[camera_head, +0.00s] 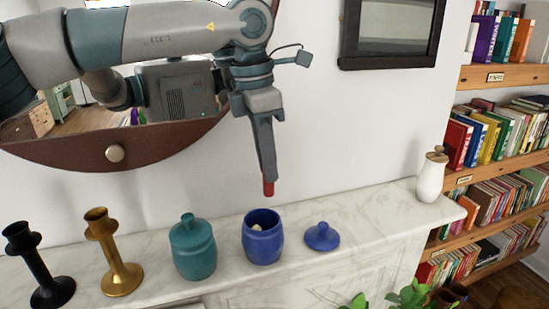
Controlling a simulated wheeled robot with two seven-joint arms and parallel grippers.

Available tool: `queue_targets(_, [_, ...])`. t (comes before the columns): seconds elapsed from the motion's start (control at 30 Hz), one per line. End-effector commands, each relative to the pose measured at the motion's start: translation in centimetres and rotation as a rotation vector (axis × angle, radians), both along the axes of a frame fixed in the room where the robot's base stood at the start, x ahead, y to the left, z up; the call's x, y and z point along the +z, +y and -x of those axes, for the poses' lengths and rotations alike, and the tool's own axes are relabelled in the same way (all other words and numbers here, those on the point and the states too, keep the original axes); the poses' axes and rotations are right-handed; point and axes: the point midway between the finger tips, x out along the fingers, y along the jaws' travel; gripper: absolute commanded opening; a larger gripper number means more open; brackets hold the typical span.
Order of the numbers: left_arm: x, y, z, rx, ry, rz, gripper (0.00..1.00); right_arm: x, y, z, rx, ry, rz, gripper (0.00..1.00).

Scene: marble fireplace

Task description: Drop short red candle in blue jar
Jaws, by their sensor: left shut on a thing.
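My left gripper (268,178) points down above the mantel and is shut on the short red candle (268,188). Only the candle's lower end shows below the fingers. The blue jar (263,245) stands open on the marble mantel, below the gripper, with something small and pale inside it. The candle is above the jar's opening in the picture and apart from it. The blue lid (322,237) lies on the mantel to the right of the jar. My right gripper is not in view.
A lidded teal jar (194,250) stands just left of the blue jar. A gold candlestick (113,255) and a black candlestick (42,270) stand farther left. A white bottle (431,178) stands at the mantel's right end. A round mirror (60,148) hangs behind my arm.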

Motion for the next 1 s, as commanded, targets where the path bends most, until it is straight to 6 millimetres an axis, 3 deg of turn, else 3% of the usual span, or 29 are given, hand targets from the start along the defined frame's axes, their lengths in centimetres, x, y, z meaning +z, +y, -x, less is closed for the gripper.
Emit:
queue_targets(0.33, [-1.8, 0.2, 0.1, 0.001, 0.0, 0.001, 0.0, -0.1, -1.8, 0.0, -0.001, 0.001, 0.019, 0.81])
queue_targets(0.77, [-5.0, 0.2, 0.1, 0.001, 0.0, 0.001, 0.0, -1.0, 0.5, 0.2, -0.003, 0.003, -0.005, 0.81])
queue_targets(1.0, [-6.4, 0.1, 0.1, 0.0, -0.001, 0.002, 0.0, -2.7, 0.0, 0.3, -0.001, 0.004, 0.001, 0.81])
